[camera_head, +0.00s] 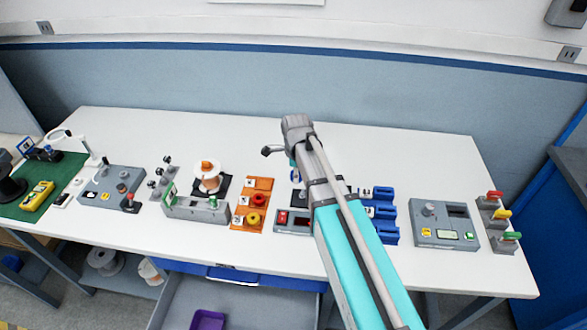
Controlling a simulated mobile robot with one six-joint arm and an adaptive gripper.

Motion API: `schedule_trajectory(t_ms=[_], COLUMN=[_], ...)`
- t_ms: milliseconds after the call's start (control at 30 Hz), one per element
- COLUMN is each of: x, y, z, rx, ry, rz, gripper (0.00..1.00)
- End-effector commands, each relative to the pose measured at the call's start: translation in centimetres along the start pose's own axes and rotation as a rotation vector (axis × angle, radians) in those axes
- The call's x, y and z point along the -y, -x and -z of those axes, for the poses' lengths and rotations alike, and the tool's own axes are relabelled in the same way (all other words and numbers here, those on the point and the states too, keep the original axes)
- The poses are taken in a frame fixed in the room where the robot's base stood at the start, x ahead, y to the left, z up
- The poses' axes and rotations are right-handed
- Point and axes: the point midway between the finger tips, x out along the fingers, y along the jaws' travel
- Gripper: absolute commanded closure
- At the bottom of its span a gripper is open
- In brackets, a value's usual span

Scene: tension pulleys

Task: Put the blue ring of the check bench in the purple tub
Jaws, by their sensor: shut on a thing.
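My gripper (296,176) hangs below my wrist over the middle of the table, largely hidden behind my arm. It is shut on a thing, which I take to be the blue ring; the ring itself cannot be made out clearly. Below it is the check bench (284,228), a low grey unit with a red part and a dark area behind, partly covered by my arm. The purple tub (207,320) is low in front of the table, inside an open grey drawer, cut off by the bottom edge of the picture.
A grey unit with a copper spool (208,180) stands further left. Blue holders (385,212) and a grey panel box (443,224) stand at right.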

Motion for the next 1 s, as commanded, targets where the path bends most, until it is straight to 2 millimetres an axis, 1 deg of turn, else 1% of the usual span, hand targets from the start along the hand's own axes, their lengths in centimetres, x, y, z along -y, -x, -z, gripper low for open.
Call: schedule_trajectory(t_ms=[667,1000], x=[-0.2,-0.2], y=[0.1,-2.0], z=[0.0,0.0], rx=[0.000,0.000], ry=[0.001,0.001], rz=[0.000,0.000], gripper=[1.00,1.00])
